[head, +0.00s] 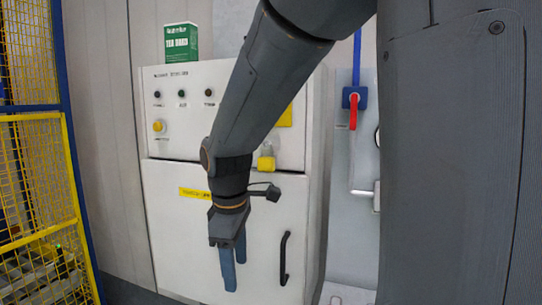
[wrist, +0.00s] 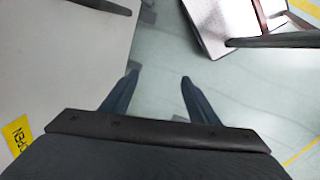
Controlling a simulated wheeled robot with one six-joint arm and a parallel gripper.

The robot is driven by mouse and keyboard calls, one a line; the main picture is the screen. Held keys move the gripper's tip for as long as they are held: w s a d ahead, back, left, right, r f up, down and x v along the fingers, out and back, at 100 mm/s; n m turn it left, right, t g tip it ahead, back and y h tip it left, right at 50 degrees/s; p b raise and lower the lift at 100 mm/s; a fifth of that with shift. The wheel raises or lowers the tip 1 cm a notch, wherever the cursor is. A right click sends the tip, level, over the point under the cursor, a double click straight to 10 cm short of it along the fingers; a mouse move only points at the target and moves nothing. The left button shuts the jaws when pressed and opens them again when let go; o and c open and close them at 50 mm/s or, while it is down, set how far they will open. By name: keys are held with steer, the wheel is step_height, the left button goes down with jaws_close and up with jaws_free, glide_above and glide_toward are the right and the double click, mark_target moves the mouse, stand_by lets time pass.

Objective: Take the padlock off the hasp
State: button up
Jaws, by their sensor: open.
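A yellow padlock (head: 266,163) hangs on the front of the white cabinet in the head view, at the seam between the control panel and the door. Its grey shackle shows above the body, but the hasp is too small to make out clearly. My gripper (head: 235,275) points down in front of the cabinet door, lower and to the left of the padlock, well apart from it. In the wrist view my gripper (wrist: 159,78) has its two fingers spread with nothing between them. The padlock is not seen in the wrist view.
The cabinet door (head: 170,235) has a black handle (head: 284,258). A green box (head: 181,43) stands on top of the cabinet. A blue valve with a red lever (head: 353,112) is to the right. A yellow mesh fence (head: 35,190) stands at the left.

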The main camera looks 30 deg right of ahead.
steer(key=w+d+r+n+h+p, duration=0.1)
steer(key=w+d+r+n, duration=0.1)
steer(key=r+n, duration=0.35)
steer(key=w+d+r+n+p, duration=0.1)
steer(key=w+d+r+n, duration=0.1)
steer(key=r, duration=0.7)
step_height(320, 180, up, 13)
steer(key=n+t+h+p, duration=0.1)
steer(key=n+h+p, duration=0.15)
steer(key=n, duration=0.55)
glide_above(265, 158)
steer(key=a, duration=0.1)
steer(key=shift+t+y, duration=0.3)
steer(key=shift+y, duration=0.05)
steer(key=shift+s+p+x, duration=0.15)
steer(key=shift+p+x, duration=0.2)
steer(key=shift+x, duration=0.5)
steer(key=shift+s+p+x, duration=0.2)
steer(key=shift+p+x, duration=0.1)
steer(key=shift+x, duration=0.5)
steer(key=shift+s+p+x, duration=0.15)
steer(key=shift+p+x, duration=0.2)
steer(key=shift+x, duration=0.5)
steer(key=shift+a+f, duration=0.15)
steer(key=c, duration=1.2)
steer(key=shift+o, duration=0.2)
